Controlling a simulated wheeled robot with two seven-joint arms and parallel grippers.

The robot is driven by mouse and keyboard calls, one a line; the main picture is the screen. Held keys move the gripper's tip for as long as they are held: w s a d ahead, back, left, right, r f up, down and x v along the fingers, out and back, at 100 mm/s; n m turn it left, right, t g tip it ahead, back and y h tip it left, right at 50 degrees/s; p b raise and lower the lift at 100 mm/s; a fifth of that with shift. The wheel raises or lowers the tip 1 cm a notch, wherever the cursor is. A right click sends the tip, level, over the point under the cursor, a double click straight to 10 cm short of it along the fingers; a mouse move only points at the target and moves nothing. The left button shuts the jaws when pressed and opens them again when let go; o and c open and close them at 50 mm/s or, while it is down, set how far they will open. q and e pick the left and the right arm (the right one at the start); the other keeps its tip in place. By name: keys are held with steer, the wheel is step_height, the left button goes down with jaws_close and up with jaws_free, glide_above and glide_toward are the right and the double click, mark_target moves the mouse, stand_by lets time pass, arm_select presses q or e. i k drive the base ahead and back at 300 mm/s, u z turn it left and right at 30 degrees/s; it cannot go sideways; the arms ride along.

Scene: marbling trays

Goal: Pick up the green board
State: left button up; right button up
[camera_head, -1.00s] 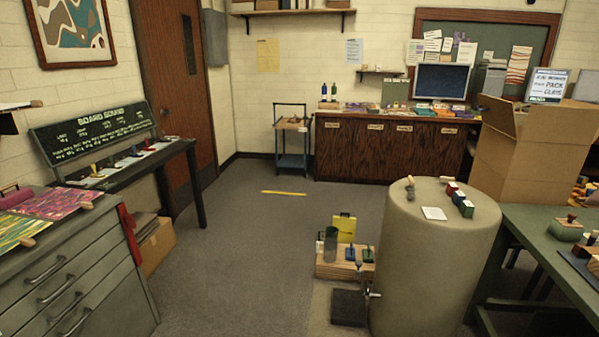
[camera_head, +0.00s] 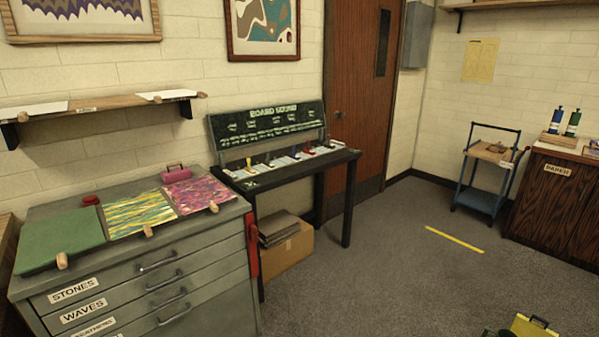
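A plain green board (camera_head: 60,238) lies flat on top of the grey drawer cabinet at the left of the head view. A small wooden knob or handle sits at its front edge. It lies to the left of a yellow-and-teal patterned board (camera_head: 140,212), which lies beside a pink-and-purple patterned board (camera_head: 198,193). Neither of my grippers shows in the view.
The grey cabinet (camera_head: 190,262) has drawers labelled "STONES" and "WAVES". A wall shelf (camera_head: 100,104) hangs above it. A dark table (camera_head: 300,172) with a sign stands to its right, a cardboard box (camera_head: 287,250) below. The grey floor ahead is mostly clear.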

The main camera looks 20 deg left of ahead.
mark_target(41, 242)
steer(key=u, duration=0.75)
steer(key=i, duration=0.95)
steer(key=u, duration=0.6)
